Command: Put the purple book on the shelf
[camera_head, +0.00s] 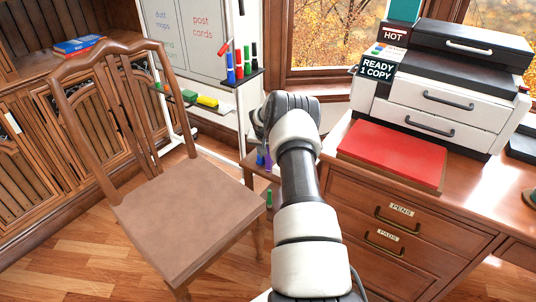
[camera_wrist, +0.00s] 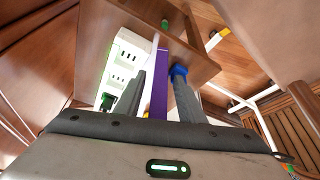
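The purple book (camera_wrist: 158,85) shows edge-on in the wrist view as a thin upright strip beside a brown wooden board. My gripper (camera_wrist: 160,82) has one finger on each side of it, with a narrow gap visible on both sides, so it looks open around the book. In the head view my arm hides most of the gripper; a small purple patch (camera_head: 268,160) shows beside it, low near the desk. The wooden shelf (camera_head: 28,72) is at the upper left, with a blue book (camera_head: 78,45) lying on it.
A wooden chair (camera_head: 185,215) stands between the shelf and my arm. The desk (camera_head: 420,185) with a red pad (camera_head: 392,155) and a printer (camera_head: 440,95) is at right. A whiteboard stand (camera_head: 195,40) is behind. In the wrist view, a blue item (camera_wrist: 179,71) is close to the right finger.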

